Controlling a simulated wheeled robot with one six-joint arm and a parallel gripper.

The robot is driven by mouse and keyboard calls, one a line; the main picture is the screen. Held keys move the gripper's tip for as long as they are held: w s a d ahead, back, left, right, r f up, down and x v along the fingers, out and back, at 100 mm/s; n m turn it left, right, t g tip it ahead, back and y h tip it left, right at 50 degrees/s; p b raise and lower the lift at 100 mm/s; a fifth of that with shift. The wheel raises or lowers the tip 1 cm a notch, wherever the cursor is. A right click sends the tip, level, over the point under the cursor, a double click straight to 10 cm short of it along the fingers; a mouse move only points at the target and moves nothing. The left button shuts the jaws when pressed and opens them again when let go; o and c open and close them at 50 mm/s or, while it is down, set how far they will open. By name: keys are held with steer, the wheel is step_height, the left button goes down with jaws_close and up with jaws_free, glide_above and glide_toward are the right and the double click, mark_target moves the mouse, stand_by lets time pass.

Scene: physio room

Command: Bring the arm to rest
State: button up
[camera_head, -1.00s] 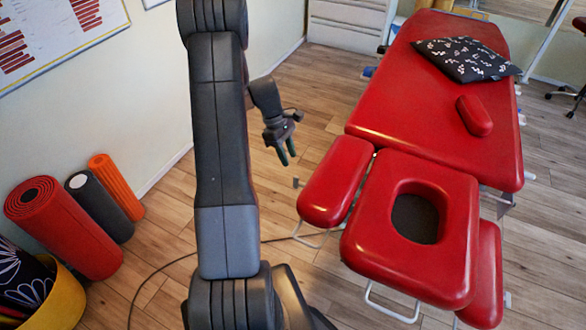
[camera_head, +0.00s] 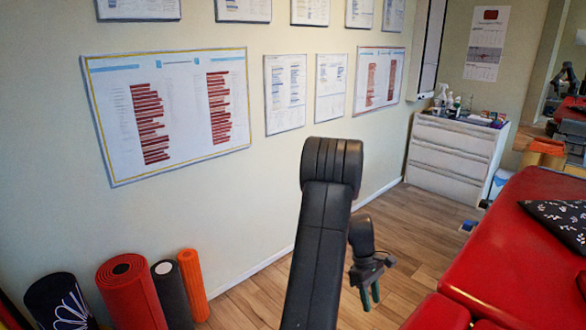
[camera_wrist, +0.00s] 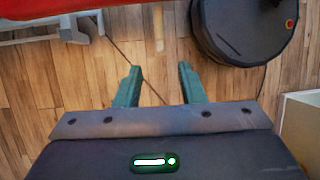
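My gripper (camera_head: 370,296) hangs pointing down from my dark arm, left of the red treatment table and above the wood floor. In the wrist view its two green fingers (camera_wrist: 157,88) stand apart with only floor and a thin dark cable between them. It is open and holds nothing. My arm is raised and folded in the middle of the head view, its joint in front of the wall.
The red treatment table (camera_head: 520,250) with a patterned pillow (camera_head: 562,222) stands at right. A white drawer unit (camera_head: 452,158) is at the back. A red roll (camera_head: 130,295), a dark roll (camera_head: 170,290) and an orange roll (camera_head: 193,285) lean by the left wall.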

mark_target(376, 329)
steer(key=x, duration=1.2)
steer(key=shift+s+d+f, duration=0.15)
steer(key=shift+s+f, duration=0.05)
steer(key=shift+f, duration=0.05)
steer(key=shift+r+h+b, duration=0.15)
steer(key=shift+h+b, duration=0.2)
steer(key=shift+h, duration=0.05)
steer(key=shift+w+r, duration=0.1)
